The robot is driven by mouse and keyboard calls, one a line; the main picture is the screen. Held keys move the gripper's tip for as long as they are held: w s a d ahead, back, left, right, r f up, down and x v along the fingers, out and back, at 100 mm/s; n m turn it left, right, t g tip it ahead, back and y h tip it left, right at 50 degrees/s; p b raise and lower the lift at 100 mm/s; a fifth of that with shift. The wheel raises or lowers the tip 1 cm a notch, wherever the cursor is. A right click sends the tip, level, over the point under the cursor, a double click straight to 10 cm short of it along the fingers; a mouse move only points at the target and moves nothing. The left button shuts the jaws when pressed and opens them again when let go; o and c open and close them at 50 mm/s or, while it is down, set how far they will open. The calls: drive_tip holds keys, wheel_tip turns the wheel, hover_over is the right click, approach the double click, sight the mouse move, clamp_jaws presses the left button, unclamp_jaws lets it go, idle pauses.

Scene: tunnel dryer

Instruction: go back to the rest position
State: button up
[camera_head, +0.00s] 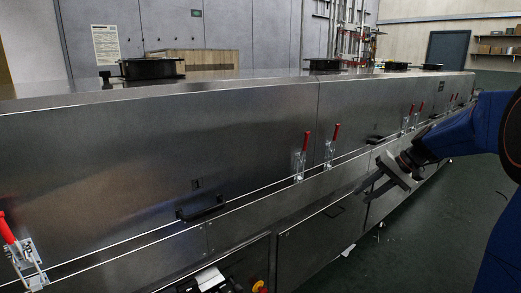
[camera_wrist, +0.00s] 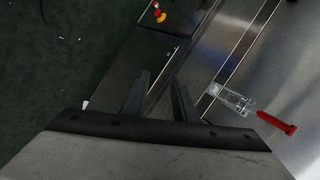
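My gripper (camera_head: 372,187) is in the right half of the head view, at the end of my blue arm. It is in front of the dryer's lower front, above the floor. In the wrist view, the two dark fingers of my gripper (camera_wrist: 160,82) stand apart with nothing between them. The long steel tunnel dryer (camera_head: 140,150) runs across the head view. Its steel front (camera_wrist: 285,65) also shows at the right of the wrist view.
Red-handled toggle clamps (camera_head: 334,133) line the dryer's front seam; one clamp (camera_wrist: 240,103) is right of my fingers in the wrist view. A black handle (camera_head: 201,208) juts from the front. The green floor (camera_head: 425,230) beside the dryer is mostly clear, with small white scraps.

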drive_tip(key=s+a+n+h, duration=0.15)
drive_tip(key=s+a, duration=0.25)
drive_tip(key=s, duration=0.6)
drive_tip(key=s+a+n+h, duration=0.1)
drive_tip(key=s+a+h, duration=0.15)
drive_tip(key=s, duration=0.65)
drive_tip(key=s+f+t+h, duration=0.1)
drive_tip(key=s+f, duration=0.1)
drive_tip(key=s, duration=0.6)
drive_tip(key=s+f+n+h, duration=0.1)
drive_tip(key=s+f+h, duration=0.1)
drive_tip(key=s, duration=0.7)
drive_tip(key=shift+s+f+t, duration=0.2)
drive_tip(key=shift+f+t, duration=0.2)
drive_tip(key=shift+n, duration=0.25)
